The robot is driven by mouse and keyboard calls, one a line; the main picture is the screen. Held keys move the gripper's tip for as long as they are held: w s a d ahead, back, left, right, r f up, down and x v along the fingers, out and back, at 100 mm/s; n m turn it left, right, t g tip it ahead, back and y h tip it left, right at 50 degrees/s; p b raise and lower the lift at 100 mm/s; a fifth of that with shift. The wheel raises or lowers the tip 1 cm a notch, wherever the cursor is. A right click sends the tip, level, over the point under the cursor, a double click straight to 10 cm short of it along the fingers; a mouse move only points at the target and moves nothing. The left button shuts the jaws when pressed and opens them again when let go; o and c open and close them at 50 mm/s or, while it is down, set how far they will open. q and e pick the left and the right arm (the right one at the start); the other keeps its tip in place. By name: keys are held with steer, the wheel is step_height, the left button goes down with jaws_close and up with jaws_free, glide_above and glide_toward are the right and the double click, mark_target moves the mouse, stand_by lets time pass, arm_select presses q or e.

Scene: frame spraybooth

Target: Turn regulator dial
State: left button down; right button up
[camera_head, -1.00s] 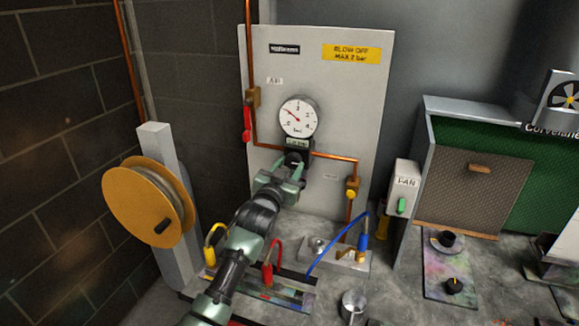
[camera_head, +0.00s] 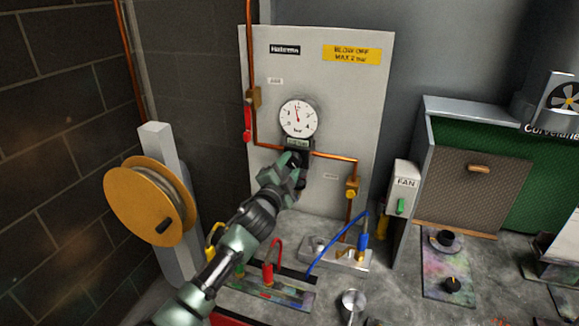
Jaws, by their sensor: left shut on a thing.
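The regulator dial (camera_head: 301,183) is a dark knob below the small display under the gauge, mostly hidden by my gripper. My left gripper (camera_head: 296,168) is shut on the dial, with its green jaws rolled to a slant. The round white pressure gauge (camera_head: 298,118) sits above on the grey panel (camera_head: 345,110), its red needle pointing nearly straight up. My right gripper is not in view.
A copper pipe (camera_head: 335,156) runs along the panel, with a red-handled valve (camera_head: 247,122) at left and a brass fitting (camera_head: 351,190) at right. A yellow hose reel (camera_head: 147,203) stands left. Blue and red hoses and a metal cup (camera_head: 353,304) are on the bench.

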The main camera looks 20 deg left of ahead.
arm_select(q)
steer(key=shift+m, duration=0.7)
steer(key=c, duration=0.8)
jaws_free()
steer(key=shift+c, duration=0.2)
steer(key=shift+s+f, duration=0.15)
steer(key=shift+s, duration=0.4)
steer(key=s+b, duration=0.1)
steer(key=s, duration=0.5)
steer(key=shift+s+b, duration=0.3)
steer(key=shift+s, duration=0.05)
